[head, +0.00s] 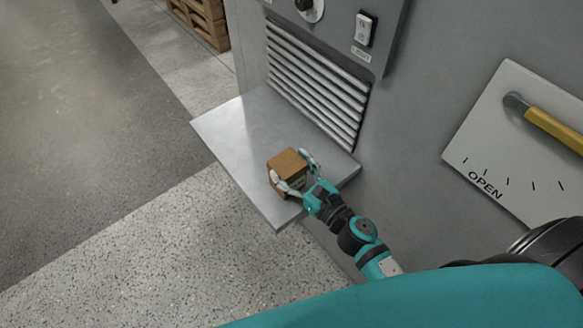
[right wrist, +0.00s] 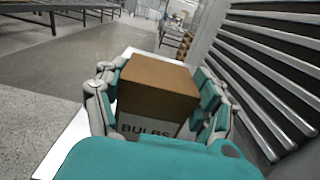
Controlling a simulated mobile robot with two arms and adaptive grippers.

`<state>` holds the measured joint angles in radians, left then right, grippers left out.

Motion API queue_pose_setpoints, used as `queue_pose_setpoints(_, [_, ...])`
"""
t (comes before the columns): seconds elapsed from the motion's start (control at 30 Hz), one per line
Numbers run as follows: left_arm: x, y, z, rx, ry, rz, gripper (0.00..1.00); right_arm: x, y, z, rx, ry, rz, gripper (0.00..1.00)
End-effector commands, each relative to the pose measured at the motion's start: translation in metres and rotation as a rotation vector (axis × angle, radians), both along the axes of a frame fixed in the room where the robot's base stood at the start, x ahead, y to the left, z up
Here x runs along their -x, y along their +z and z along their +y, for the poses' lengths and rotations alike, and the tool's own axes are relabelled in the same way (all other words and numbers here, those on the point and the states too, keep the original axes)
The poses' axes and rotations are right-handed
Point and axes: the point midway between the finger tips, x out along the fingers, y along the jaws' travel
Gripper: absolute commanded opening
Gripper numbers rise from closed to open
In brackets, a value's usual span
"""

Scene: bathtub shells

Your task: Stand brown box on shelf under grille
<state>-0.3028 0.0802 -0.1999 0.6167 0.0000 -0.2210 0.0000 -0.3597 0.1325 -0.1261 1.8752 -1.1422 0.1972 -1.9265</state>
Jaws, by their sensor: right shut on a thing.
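The brown box (head: 288,162) is at the shelf's near right part in the head view, below the grille (head: 318,85). It also shows in the right wrist view (right wrist: 158,85), with a white label reading "BULBS" on its near side. My right gripper (head: 294,173) is shut on the box, with a finger on each side. The grey shelf (head: 235,125) juts out from the wall under the grille. The box looks upright, at or just above the shelf; I cannot tell whether its base touches. My left gripper is not in view.
A light switch (head: 364,30) and a knob are on the panel above the grille. A white plate marked OPEN with a yellow handle (head: 555,128) is on the wall at right. Wooden pallets (head: 205,20) stand far back. The shelf's left part is clear.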

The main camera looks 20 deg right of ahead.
Motion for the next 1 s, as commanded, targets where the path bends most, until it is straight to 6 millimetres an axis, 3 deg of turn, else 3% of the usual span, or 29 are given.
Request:
queue_pose_setpoints(0.03, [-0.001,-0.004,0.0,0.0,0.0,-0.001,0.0,0.0,-0.003,0.0,-0.001,0.001,-0.002,0.26])
queue_pose_setpoints(0.07, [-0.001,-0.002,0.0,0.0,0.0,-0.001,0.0,0.0,-0.002,0.0,0.0,0.0,0.0,0.73])
queue_pose_setpoints(0.23, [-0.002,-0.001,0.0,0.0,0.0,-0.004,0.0,0.0,-0.002,0.0,0.0,0.0,0.001,0.96])
queue_pose_setpoints(0.6, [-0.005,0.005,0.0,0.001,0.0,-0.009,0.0,0.0,0.004,0.0,0.0,0.0,0.0,0.96])
queue_pose_setpoints(0.77, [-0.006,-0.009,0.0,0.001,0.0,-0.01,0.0,0.024,-0.004,-0.008,0.0,-0.001,0.004,0.96])
queue_pose_setpoints(1.0, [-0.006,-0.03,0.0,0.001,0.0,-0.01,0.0,0.074,-0.005,-0.026,0.0,-0.002,0.004,0.96])
